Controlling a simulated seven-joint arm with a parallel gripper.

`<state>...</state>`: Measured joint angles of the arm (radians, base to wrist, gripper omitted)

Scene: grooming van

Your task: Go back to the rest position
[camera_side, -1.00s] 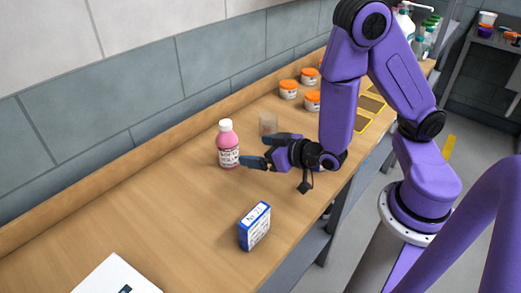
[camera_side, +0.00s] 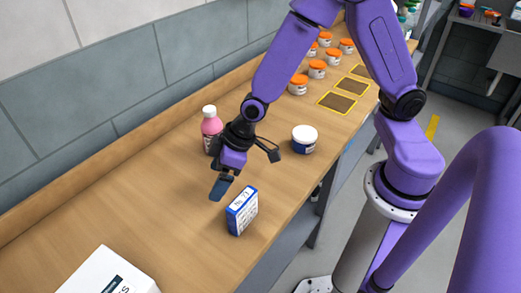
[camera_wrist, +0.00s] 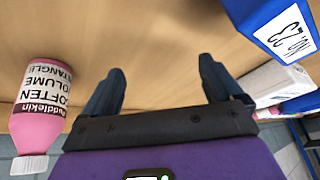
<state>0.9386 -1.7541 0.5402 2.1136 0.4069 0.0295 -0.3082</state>
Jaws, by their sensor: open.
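My gripper (camera_side: 222,187) points down over the bench, between a pink bottle and a blue-and-white box. In the wrist view its two fingers (camera_wrist: 160,82) are apart, with only bare wood between them. The pink bottle (camera_side: 211,131) with a white cap stands behind my gripper, partly hidden by it; it also shows at the left of the wrist view (camera_wrist: 40,112). The blue-and-white box (camera_side: 242,211) stands upright just right of the fingers, apart from them as far as I can tell. It fills the wrist view's upper right corner (camera_wrist: 272,22).
Several orange-lidded jars (camera_side: 317,69) and yellow-edged dark pads (camera_side: 337,103) lie farther back. A white box (camera_side: 105,274) is at the near left. The left bench is clear; a wall runs behind.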

